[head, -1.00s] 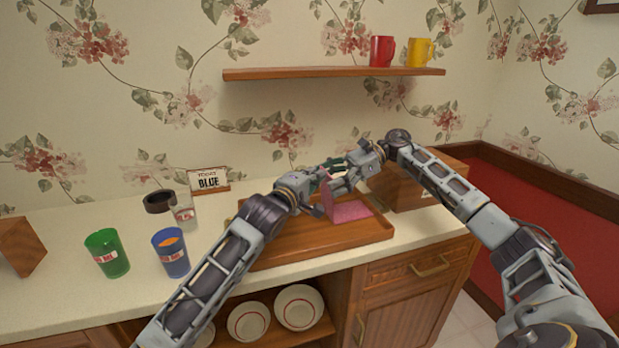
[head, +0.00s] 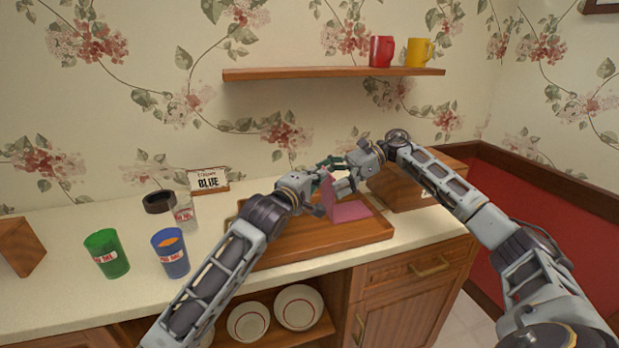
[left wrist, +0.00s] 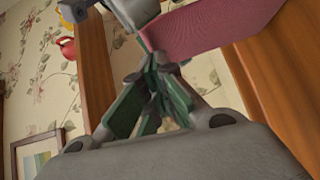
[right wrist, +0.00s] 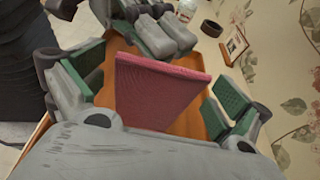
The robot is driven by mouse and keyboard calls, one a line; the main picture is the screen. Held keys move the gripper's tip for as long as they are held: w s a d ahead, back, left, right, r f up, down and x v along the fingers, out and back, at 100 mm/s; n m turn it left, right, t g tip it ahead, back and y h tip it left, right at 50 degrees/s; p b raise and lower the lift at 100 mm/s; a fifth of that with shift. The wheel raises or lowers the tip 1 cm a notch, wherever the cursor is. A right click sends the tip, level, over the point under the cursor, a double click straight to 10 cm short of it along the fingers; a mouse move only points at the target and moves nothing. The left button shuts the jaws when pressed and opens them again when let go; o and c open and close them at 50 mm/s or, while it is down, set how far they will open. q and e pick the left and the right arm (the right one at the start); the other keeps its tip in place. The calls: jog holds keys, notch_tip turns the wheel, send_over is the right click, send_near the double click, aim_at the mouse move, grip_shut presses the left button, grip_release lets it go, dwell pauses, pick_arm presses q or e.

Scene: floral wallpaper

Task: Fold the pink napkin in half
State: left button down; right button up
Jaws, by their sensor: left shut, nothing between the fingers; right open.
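The pink napkin (head: 350,210) is on the wooden tray (head: 285,249). One part lies flat and its left part stands up, raised between my grippers. In the right wrist view the raised napkin part (right wrist: 158,92) stands between the spread fingers of my right gripper (right wrist: 150,105), which is open. My left gripper (head: 322,184) is at the napkin's upper left edge. In the left wrist view its fingers (left wrist: 152,85) are shut together with nothing between them, and the napkin (left wrist: 210,28) shows just beyond the tips.
A wooden box (head: 400,188) stands right of the tray. A green cup (head: 107,254), a blue cup (head: 171,253) and a small jar (head: 185,211) stand to the left. A sign (head: 209,181) is at the wall. A shelf (head: 300,73) with mugs hangs above.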

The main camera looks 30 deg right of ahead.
jog(key=v, duration=1.2)
jog(key=shift+w, duration=0.1)
dwell(0.4)
